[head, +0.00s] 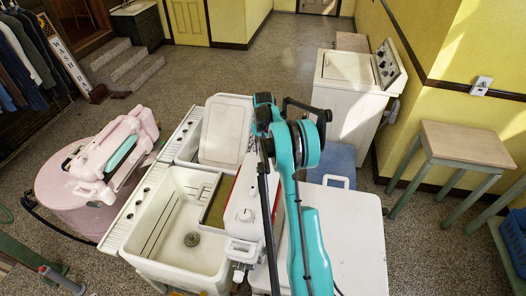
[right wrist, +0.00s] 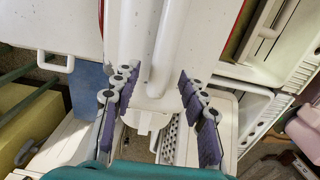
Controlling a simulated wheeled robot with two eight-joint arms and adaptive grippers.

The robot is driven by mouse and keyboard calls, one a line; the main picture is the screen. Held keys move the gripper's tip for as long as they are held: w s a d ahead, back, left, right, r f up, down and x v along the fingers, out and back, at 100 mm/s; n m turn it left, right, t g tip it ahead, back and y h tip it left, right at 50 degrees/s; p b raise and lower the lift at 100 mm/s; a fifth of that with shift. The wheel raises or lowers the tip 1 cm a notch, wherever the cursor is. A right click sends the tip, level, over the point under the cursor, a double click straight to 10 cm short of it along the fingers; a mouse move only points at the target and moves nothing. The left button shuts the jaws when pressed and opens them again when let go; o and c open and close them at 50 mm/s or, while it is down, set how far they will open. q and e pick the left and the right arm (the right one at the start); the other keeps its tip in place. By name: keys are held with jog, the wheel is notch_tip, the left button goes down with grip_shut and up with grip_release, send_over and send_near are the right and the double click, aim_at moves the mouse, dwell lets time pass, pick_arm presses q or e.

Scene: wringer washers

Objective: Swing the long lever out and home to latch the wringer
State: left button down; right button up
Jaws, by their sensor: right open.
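The white wringer (head: 243,205), with a red panel along its side, stands beside the sink in the head view, partly hidden by my right arm. In the right wrist view a long white lever (right wrist: 164,50) runs down the middle over a broad white housing (right wrist: 128,35) and ends in a rounded tip. My right gripper (right wrist: 158,80) is open, its purple-padded fingers on either side of the lever's lower end. I see no contact with the lever. In the head view the arm hides this gripper's fingers. My left gripper is not in view.
A white double sink (head: 185,225) stands left of the wringer, and a white worktop (head: 345,225) lies right. A pink wringer washer (head: 75,190) is further left. A white washer (head: 350,90) and a wooden stool (head: 465,143) stand at the right. Open floor lies behind.

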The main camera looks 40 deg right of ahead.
jog(key=shift+a+f, duration=0.1)
jog(key=shift+f, duration=0.35)
grip_shut()
jog(key=shift+s, duration=0.1)
